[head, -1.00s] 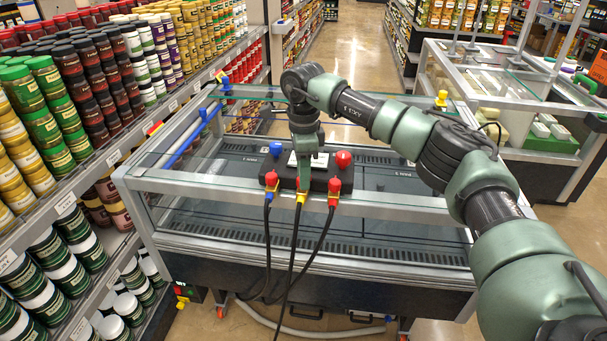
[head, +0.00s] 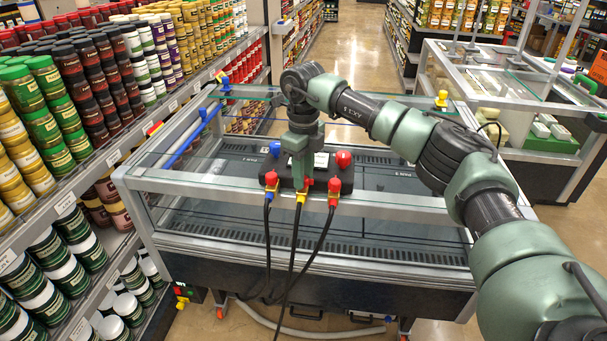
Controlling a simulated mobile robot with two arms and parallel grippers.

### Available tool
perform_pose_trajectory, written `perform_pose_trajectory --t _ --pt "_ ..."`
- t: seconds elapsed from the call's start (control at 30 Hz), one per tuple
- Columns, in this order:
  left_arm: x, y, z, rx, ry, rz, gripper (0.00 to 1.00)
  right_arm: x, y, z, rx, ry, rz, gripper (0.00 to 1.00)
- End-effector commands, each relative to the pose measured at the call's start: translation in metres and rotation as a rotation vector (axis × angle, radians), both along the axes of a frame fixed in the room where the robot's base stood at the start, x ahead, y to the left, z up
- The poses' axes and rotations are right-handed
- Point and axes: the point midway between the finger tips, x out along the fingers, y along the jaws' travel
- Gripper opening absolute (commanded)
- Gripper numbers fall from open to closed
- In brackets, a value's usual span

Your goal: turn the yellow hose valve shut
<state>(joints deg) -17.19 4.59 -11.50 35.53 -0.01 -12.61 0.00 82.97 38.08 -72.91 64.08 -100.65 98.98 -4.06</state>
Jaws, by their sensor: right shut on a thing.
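The vacuum pump (head: 266,176) is a dark box with a blue knob (head: 276,148) and a red knob (head: 344,159), standing on the glass-topped case. Three hose valves with red handles stick out of its near side. The yellow hose valve (head: 300,197) is the middle one, between the blue one (head: 270,194) and the red one (head: 333,198). My right gripper (head: 303,184) comes down from above and is shut on the yellow hose valve's handle, a bit of whose red shows. The fingers hide part of the handle and of the pump's display. My left gripper is out of view.
Black hoses (head: 296,240) hang from the valves over the case's front edge (head: 400,257). Shelves of jars (head: 60,150) run close along the left. A second glass case (head: 520,95) stands at the right back. The glass around the pump looks mostly clear.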

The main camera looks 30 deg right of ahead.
Motion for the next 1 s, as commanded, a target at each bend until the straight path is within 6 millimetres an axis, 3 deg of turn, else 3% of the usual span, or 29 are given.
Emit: perform_pose_trajectory --t 0.57,0.6,0.67,1.0 --pt "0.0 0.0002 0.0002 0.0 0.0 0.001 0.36 0.0014 -0.0003 0.0022 0.001 -0.006 -0.038 0.0" --pt "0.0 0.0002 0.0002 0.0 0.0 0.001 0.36 0.0014 -0.0003 0.0022 0.001 -0.006 -0.038 0.28" --pt "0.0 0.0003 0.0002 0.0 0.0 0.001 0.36 0.0013 -0.0002 0.0021 0.001 -0.006 -0.038 0.45" --pt "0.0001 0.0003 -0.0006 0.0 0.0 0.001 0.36 0.0006 0.0 0.0018 0.0 -0.002 -0.036 0.47"
